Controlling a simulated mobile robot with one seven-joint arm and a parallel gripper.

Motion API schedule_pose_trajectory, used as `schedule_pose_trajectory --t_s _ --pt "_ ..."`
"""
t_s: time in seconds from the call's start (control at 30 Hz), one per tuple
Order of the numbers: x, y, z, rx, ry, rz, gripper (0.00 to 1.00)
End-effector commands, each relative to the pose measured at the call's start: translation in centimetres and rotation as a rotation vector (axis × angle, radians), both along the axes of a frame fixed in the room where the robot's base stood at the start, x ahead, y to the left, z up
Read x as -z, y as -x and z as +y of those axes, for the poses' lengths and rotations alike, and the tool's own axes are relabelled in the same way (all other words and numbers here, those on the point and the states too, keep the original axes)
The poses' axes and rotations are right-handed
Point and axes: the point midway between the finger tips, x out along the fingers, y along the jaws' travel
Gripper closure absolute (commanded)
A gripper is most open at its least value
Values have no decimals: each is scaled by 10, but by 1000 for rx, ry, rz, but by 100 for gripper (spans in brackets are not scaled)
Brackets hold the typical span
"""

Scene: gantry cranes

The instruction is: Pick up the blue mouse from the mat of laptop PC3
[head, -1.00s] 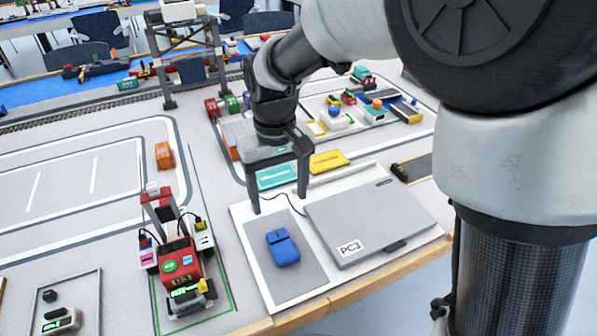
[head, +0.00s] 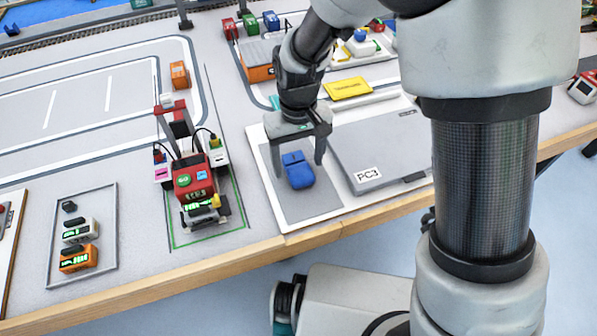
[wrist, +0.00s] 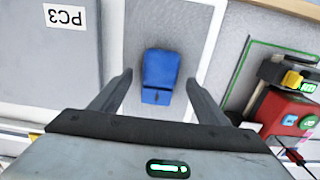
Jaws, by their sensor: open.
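The blue mouse (head: 298,170) lies on the grey mat (head: 310,207), left of the closed grey laptop labelled PC3 (head: 385,150). My gripper (head: 299,172) is open and empty, over the mat with its fingers pointing down. In the head view one finger shows on each side of the mouse. In the wrist view the mouse (wrist: 160,75) appears between and just beyond the two fingertips of my gripper (wrist: 160,76), with gaps at both sides. I cannot tell the exact height of the fingertips above the mat (wrist: 143,25). PC3 (wrist: 55,60) shows at the left there.
A red and black device with screens (head: 190,180) stands left of the mat; it also shows at the right of the wrist view (wrist: 285,115). A yellow box (head: 348,88) lies behind the laptop. The wooden table edge (head: 330,233) runs in front of the mat.

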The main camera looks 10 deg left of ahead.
Motion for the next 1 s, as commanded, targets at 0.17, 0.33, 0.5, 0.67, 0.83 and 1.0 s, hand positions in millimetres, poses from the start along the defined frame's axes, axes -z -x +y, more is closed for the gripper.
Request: schedule_pose_trajectory --t_s 0.17,0.33,0.5,0.67,0.83,1.0 --pt "19 0 0 0 0 0 31" --pt "18 -1 0 1 0 0 31" --pt "18 -1 0 1 0 0 58" --pt "17 -1 0 1 -1 -1 77" --pt "17 -1 0 1 -1 -1 77" --pt "-3 -1 0 1 -2 -3 77"
